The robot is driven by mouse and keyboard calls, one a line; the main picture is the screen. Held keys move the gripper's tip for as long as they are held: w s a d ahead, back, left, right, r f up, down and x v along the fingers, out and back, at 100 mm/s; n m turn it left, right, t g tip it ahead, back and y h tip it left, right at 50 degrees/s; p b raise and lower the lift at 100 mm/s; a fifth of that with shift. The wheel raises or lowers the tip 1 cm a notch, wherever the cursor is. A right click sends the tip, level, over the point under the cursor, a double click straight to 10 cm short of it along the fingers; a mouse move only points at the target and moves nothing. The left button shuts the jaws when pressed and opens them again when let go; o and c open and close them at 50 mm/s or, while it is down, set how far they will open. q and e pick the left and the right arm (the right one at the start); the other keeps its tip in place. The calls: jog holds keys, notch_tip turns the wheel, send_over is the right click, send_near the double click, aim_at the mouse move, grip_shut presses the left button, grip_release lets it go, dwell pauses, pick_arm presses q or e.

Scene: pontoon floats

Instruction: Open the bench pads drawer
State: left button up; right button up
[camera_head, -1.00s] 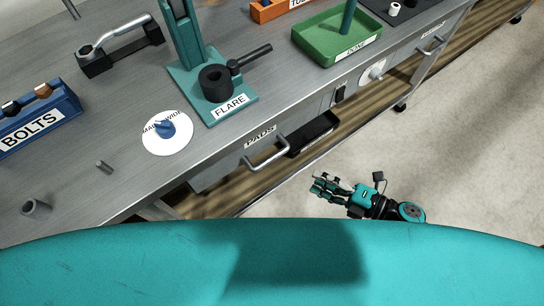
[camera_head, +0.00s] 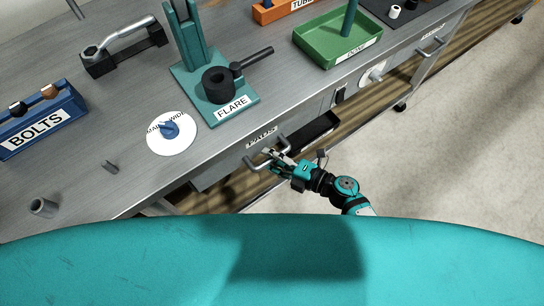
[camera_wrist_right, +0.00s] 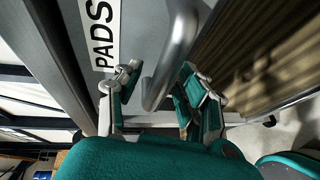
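The drawer labelled PADS (camera_head: 218,174) is under the bench top's front edge and looks shut. Its label (camera_wrist_right: 101,28) shows at the upper left of the right wrist view. Its silver bar handle (camera_head: 254,164) sticks out from the front, and it also shows in the wrist view (camera_wrist_right: 176,50). My right gripper (camera_head: 272,158) is at the handle. In the wrist view its two fingers (camera_wrist_right: 158,88) are apart, one on each side of the bar, and do not look closed on it. My left gripper is not in view.
The steel bench top (camera_head: 215,143) carries a teal flare tool (camera_head: 187,82), a white dial plate (camera_head: 180,145), a blue bolts bin (camera_head: 38,130) and a green tray (camera_head: 340,55). A black open tray (camera_head: 318,131) sits right of the handle. Pale floor (camera_head: 450,150) in front is clear.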

grip_shut()
dwell(0.4)
jog(key=s+d, duration=0.7)
jog(key=s, duration=0.2)
jog(key=s+d, duration=0.7)
jog(key=s, duration=0.3)
jog(key=shift+s, duration=0.25)
jog(key=shift+d+r, duration=0.1)
grip_release()
